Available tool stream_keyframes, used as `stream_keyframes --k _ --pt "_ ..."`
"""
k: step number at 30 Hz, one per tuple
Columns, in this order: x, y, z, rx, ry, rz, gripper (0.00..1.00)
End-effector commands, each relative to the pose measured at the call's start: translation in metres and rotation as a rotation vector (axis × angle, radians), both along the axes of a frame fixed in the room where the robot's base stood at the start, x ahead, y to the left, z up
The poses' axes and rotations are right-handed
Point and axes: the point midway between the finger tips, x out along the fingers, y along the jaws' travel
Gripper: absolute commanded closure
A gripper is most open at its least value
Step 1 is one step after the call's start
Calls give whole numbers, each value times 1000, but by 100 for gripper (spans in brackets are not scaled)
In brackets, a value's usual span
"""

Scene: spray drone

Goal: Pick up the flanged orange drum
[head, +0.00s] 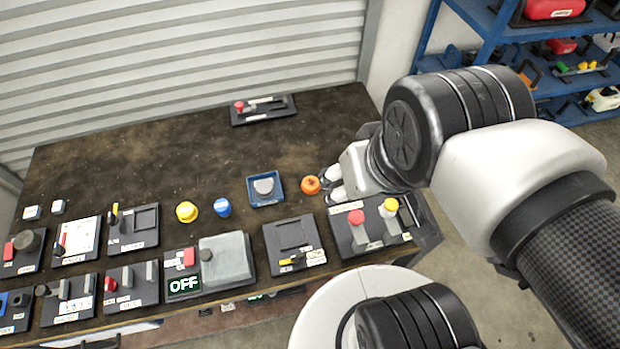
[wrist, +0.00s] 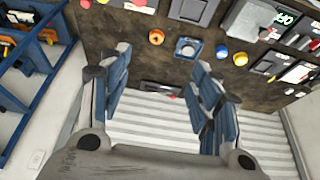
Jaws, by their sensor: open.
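The orange drum (head: 311,185) stands on the dark workbench (head: 200,150), to the right of a blue tray holding a grey piece. It also shows in the wrist view (wrist: 156,37), near the top and beyond the fingertips. My gripper (head: 329,185) is beside the drum on its right in the head view. In the wrist view my gripper (wrist: 160,62) shows its two blue-padded fingers spread wide with nothing between them. Whether a finger touches the drum cannot be told from the head view.
The blue tray (head: 266,203), a blue piece (head: 222,207) and a yellow piece (head: 186,212) stand left of the drum. A panel with red and yellow knobs (head: 372,228) lies close in front. A black tool holder (head: 263,109) lies behind. The bench's back left is clear.

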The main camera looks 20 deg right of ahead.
Motion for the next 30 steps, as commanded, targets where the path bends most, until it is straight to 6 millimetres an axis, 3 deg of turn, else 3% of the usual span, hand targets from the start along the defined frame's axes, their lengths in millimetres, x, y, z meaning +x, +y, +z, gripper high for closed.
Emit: stream_keyframes --k 5,8,14,22,30 --pt "40 1 7 11 61 -24 34" --pt "74 1 4 19 104 -45 34" --pt "142 3 -22 32 188 -90 34" --pt "217 5 -100 42 300 -152 34" --pt "252 8 -187 45 382 -203 34"
